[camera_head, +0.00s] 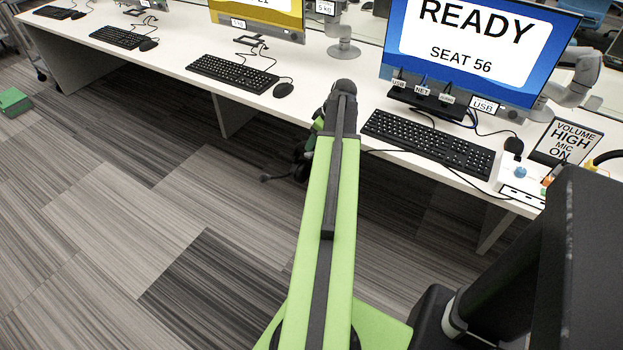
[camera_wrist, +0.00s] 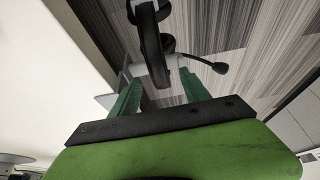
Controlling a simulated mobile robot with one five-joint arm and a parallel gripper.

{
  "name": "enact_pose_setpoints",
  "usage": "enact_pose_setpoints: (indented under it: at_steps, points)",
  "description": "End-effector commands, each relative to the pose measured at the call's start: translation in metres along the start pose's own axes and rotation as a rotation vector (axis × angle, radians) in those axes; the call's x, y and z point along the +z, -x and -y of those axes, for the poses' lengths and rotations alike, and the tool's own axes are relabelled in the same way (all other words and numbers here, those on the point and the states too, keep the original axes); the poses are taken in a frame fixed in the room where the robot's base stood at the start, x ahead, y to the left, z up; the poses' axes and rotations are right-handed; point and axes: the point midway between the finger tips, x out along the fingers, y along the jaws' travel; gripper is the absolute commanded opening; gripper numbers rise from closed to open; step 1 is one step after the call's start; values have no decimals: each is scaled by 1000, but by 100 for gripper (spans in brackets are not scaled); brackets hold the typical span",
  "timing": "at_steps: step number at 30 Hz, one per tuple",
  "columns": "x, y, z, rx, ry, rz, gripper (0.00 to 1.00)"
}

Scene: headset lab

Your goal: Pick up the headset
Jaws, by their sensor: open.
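The black and grey headset (camera_wrist: 152,50) shows in the wrist view, with its band running toward me and its microphone boom (camera_wrist: 220,67) reaching out to the right. In the head view the headset (camera_head: 299,170) is mostly hidden behind my green arm, beside the desk's front edge; its microphone sticks out to the left over the floor. My gripper (camera_wrist: 159,77) is open, with its two green fingers apart. The near part of the headset lies between or just beyond the fingertips; I cannot tell whether they touch. What holds the headset up is hidden.
The white desk (camera_head: 345,165) carries a keyboard (camera_head: 428,142), a monitor (camera_head: 480,45) reading READY SEAT 56, a mouse (camera_head: 513,146) and a sign (camera_head: 570,141). More keyboards stand to the left. A green box (camera_head: 14,102) lies on the striped floor, which is otherwise largely clear.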

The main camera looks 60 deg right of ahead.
Motion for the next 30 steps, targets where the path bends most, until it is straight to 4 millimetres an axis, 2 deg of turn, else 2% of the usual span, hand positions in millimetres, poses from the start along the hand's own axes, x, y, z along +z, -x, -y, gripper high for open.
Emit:
enact_pose_setpoints:
  at_steps: [1,8,21,30]
  points:
    - [2,-13,0,0,1,0,55]
    - [0,-11,0,0,1,0,55]
    - [0,-11,0,1,1,0,0]
    - [0,-11,0,1,1,0,0]
